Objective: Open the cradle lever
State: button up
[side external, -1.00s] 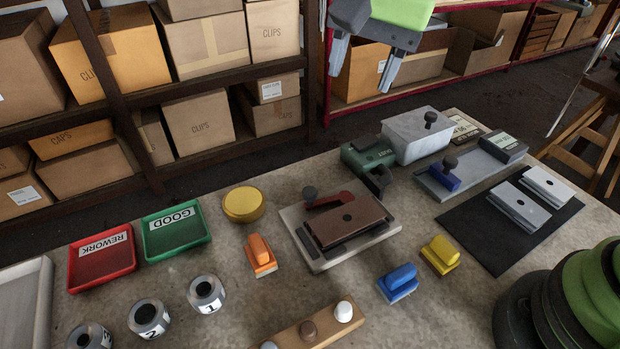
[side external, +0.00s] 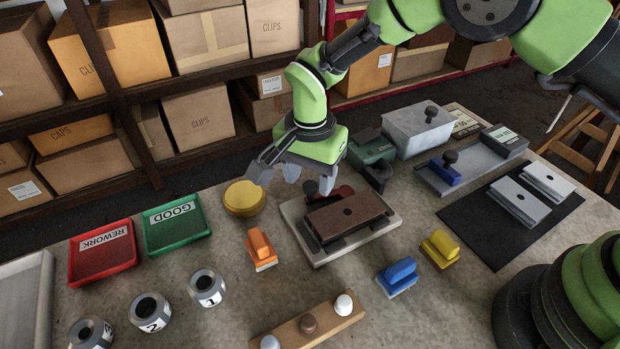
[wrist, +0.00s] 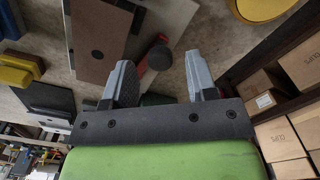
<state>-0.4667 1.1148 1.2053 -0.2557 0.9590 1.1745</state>
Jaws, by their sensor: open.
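The cradle has a pale grey base plate (side external: 325,258) with a brown block (side external: 348,217) lying on it. Its red lever (side external: 343,191) lies behind the block and ends in a dark round knob (side external: 310,187). My gripper (side external: 290,182) is open, empty and pointing down above the cradle's back left end. In the wrist view the knob (wrist: 160,56) shows between the two spread fingers (wrist: 160,82), seemingly beyond their tips. The red lever (wrist: 145,69) is partly hidden by the left finger there. I cannot tell whether a finger touches the lever.
A yellow round container (side external: 244,199) stands close left of my gripper. A green clamp-like device (side external: 372,155) and a grey box (side external: 417,130) stand behind right. Orange (side external: 260,247), blue (side external: 397,277) and yellow (side external: 440,248) handled blocks lie around the cradle.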

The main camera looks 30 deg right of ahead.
jog(key=shift+f, duration=0.7)
grip_shut()
